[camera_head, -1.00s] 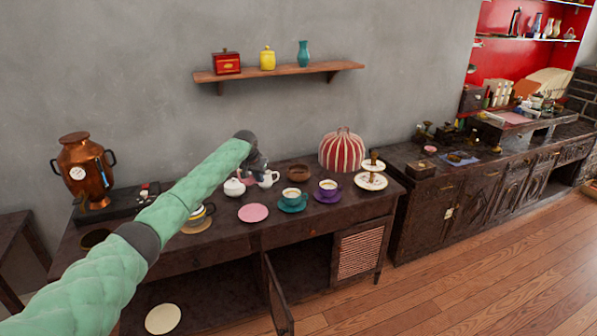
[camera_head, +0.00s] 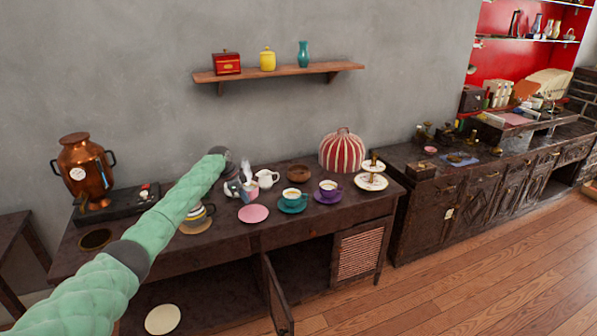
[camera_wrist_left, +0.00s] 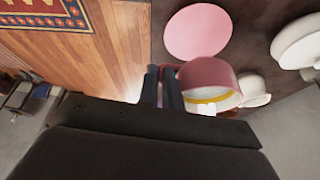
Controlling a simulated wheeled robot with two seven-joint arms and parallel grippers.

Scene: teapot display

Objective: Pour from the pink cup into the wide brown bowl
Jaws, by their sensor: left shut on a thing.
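The pink cup (camera_head: 253,192) is in the jaws of my left gripper (camera_head: 241,186), above the table just behind the pink saucer (camera_head: 253,214). In the left wrist view the cup (camera_wrist_left: 208,73) looks tilted in the picture and shows a yellow-gold band inside. The dark fingers of my left gripper (camera_wrist_left: 165,86) are shut at its side. A wide, dark brown bowl (camera_head: 95,239) sits at the table's left end, far left of the cup. A smaller brown bowl (camera_head: 299,173) stands at the back. My right gripper is not in view.
A white teapot (camera_head: 265,178) stands behind the cup. Teal (camera_head: 292,201) and purple (camera_head: 328,192) cups stand right of it. A striped cup (camera_head: 199,217) and a copper samovar (camera_head: 84,172) are to the left. A cabinet door (camera_head: 277,295) hangs open below.

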